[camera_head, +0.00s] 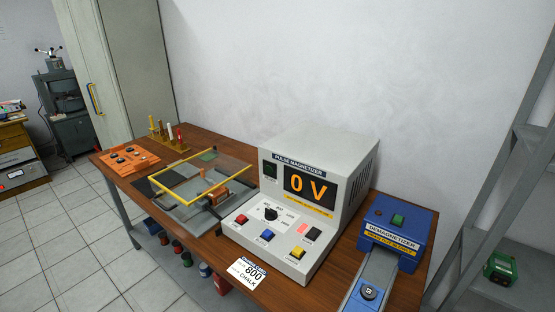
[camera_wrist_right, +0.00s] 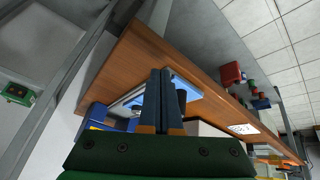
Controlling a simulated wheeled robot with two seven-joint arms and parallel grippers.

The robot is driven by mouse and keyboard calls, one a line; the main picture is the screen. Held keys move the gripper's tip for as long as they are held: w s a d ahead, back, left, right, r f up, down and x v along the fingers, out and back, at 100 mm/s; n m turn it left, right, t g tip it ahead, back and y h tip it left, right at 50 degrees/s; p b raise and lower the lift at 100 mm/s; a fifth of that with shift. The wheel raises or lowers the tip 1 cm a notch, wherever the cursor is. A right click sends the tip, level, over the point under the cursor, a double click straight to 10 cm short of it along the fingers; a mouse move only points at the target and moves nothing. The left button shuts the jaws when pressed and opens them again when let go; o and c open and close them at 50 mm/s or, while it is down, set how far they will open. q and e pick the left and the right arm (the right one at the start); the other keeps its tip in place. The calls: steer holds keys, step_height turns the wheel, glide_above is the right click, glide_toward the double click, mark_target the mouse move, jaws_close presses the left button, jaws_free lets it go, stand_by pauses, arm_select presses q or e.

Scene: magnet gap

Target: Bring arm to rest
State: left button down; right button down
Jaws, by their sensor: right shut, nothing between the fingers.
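My right gripper (camera_wrist_right: 160,75) shows in the right wrist view with its two dark fingers together and nothing between them. Behind the fingers in that view is the wooden bench (camera_wrist_right: 130,63), seen tilted, with the blue demagnetizer (camera_wrist_right: 96,115) partly hidden. Neither of my arms shows in the head view, and my left gripper is in no view. In the head view, the pulse magnetizer (camera_head: 334,167) stands on the bench and its display reads 0 V. The demagnetizer (camera_head: 398,228) stands to its right with a track running forward.
A yellow-framed clear guard (camera_head: 197,177) covers a fixture left of the magnetizer. An orange tray (camera_head: 127,158) and a rack of upright pieces (camera_head: 166,136) stand farther left. A grey metal shelf (camera_head: 505,190) stands at right.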

steer(key=s+a+f+n+g+y, duration=0.2)
steer(key=s, duration=0.5)
step_height(320, 180, down, 17)
steer(key=s+g, duration=0.1)
steer(key=s, duration=0.1)
steer(key=s+d+f+g, duration=0.1)
steer(key=s+d+f, duration=0.1)
steer(key=s+f, duration=0.8)
steer(key=shift+s+d+n+g, duration=0.15)
steer(key=shift+s+n+g, duration=0.15)
steer(key=shift+s, duration=0.65)
